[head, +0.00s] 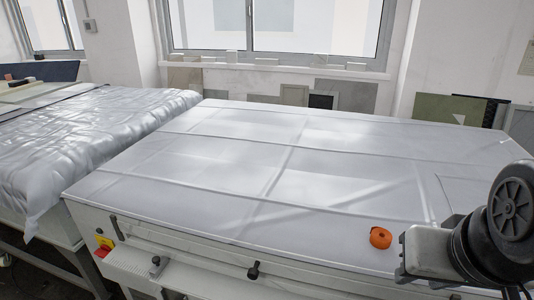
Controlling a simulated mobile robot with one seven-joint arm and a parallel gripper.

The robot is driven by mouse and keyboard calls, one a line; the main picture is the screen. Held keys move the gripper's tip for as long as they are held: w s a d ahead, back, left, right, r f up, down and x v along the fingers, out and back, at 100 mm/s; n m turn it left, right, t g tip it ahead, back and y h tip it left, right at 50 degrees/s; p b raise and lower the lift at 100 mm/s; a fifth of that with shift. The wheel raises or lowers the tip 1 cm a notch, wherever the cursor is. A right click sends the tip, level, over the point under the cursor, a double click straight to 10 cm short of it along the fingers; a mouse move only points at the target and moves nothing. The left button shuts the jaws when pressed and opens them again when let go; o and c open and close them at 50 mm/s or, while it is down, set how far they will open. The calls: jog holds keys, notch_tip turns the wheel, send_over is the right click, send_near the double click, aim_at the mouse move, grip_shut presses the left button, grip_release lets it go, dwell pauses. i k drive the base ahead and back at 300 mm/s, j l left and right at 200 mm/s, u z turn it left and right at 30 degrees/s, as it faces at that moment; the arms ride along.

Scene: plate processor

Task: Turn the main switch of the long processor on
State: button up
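A long, pale grey machine (250,165) fills the middle of the head view; it appears to be the long processor. On its front face, near the left corner, is a small yellow and red switch (103,246). The switch is small in the view, and I cannot tell which way it is turned. My gripper's fingers do not show. Dark and grey arm parts stand at the right edge, far from the switch, and hide the machine's front right corner.
An orange round object (380,237) lies on the machine's top near the front right. Dark latches (254,270) stick out along the front. A table under silvery plastic sheeting (90,130) stands close on the left. Boards (345,95) lean below the window.

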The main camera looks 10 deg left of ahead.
aim_at(105, 250)
jog(key=u, duration=2.1)
jog(key=i+j+z, duration=0.3)
jog(key=j, duration=0.25)
jog(key=i+j+z, duration=0.1)
jog(key=i+j, duration=0.2)
jog(key=i+j+z, duration=0.3)
jog(key=j, duration=0.35)
jog(key=i+j+z, duration=0.15)
jog(key=j, duration=0.2)
jog(key=i+j+z, duration=0.1)
jog(key=j, duration=0.3)
jog(key=i, duration=0.05)
